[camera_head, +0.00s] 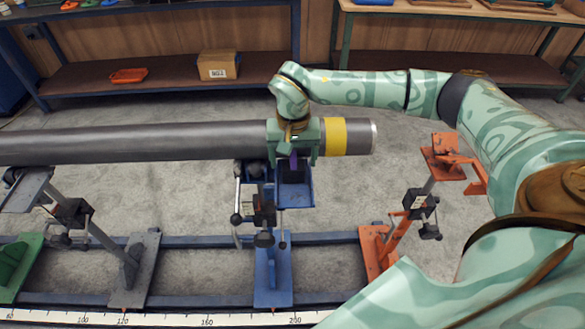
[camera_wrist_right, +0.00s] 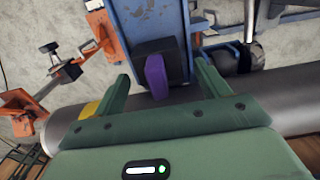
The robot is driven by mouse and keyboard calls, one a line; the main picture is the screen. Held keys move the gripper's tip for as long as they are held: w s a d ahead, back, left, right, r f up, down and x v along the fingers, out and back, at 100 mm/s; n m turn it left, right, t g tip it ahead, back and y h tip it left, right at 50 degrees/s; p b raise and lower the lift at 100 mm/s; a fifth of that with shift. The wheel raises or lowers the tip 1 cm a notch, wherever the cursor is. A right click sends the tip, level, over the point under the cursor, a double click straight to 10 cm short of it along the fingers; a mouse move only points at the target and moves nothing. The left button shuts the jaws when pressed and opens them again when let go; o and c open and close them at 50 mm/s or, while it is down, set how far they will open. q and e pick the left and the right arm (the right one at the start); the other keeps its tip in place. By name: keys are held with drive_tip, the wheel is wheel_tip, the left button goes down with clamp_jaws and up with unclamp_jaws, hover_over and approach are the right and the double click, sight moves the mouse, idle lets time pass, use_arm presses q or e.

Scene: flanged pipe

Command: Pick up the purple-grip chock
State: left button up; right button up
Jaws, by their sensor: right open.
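The chock has a purple grip (camera_wrist_right: 155,76) on a dark block (camera_wrist_right: 157,62). In the right wrist view it sits on the blue stand (camera_wrist_right: 145,20) beside the grey pipe (camera_wrist_right: 292,118). My right gripper (camera_wrist_right: 160,82) is open, with one green finger on each side of the purple grip; I cannot tell whether they touch it. In the head view my right gripper (camera_head: 294,151) is over the pipe (camera_head: 130,143) at the blue stand (camera_head: 272,270), and only a sliver of the purple grip (camera_head: 293,160) shows below it. My left gripper is not in view.
The pipe has a yellow band (camera_head: 346,136) near its right end. An orange stand (camera_head: 378,250) is to the right, with grey (camera_head: 133,270) and green (camera_head: 15,265) stands to the left. A ruler strip (camera_head: 160,320) runs along the front. Shelves with a cardboard box (camera_head: 218,65) stand behind.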

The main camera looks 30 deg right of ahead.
drive_tip(key=shift+f, duration=0.5)
drive_tip(key=c, duration=1.2)
drive_tip(key=shift+r, duration=0.15)
drive_tip(key=shift+s+a+r, duration=0.15)
drive_tip(key=shift+r, duration=0.05)
drive_tip(key=s+a+r+p, duration=0.3)
drive_tip(key=s+a+r, duration=0.4)
drive_tip(key=s, duration=0.4)
drive_tip(key=p, duration=0.2)
hover_over(293, 169)
drive_tip(key=f+b, duration=0.4)
drive_tip(key=b, duration=0.1)
drive_tip(key=f+b, duration=0.2)
drive_tip(key=f, duration=0.1)
drive_tip(key=shift+s+a+f, duration=0.1)
drive_tip(key=shift+s, duration=0.2)
